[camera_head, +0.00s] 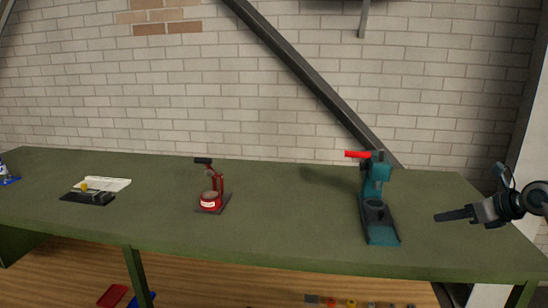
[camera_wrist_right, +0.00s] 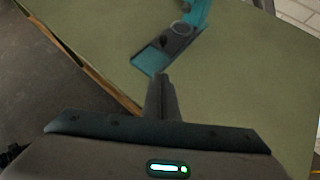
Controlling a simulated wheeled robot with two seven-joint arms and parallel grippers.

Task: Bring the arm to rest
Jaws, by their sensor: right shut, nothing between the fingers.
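My right gripper (camera_head: 455,215) comes in from the right in the head view, over the right end of the green table (camera_head: 290,235). Its fingers are shut and empty, pointing left toward the teal press (camera_head: 378,205) with a red handle (camera_head: 357,154), with a gap between them. In the right wrist view the shut fingers (camera_wrist_right: 160,98) point at the press's base plate (camera_wrist_right: 152,60); the press's top is cut off there. My left gripper is in neither view.
A small red press (camera_head: 211,190) stands mid-table. A black and white device (camera_head: 95,190) sits farther left, and a blue item (camera_head: 7,172) is at the left edge. A brick wall (camera_head: 200,100) rises behind. The tabletop between these is clear.

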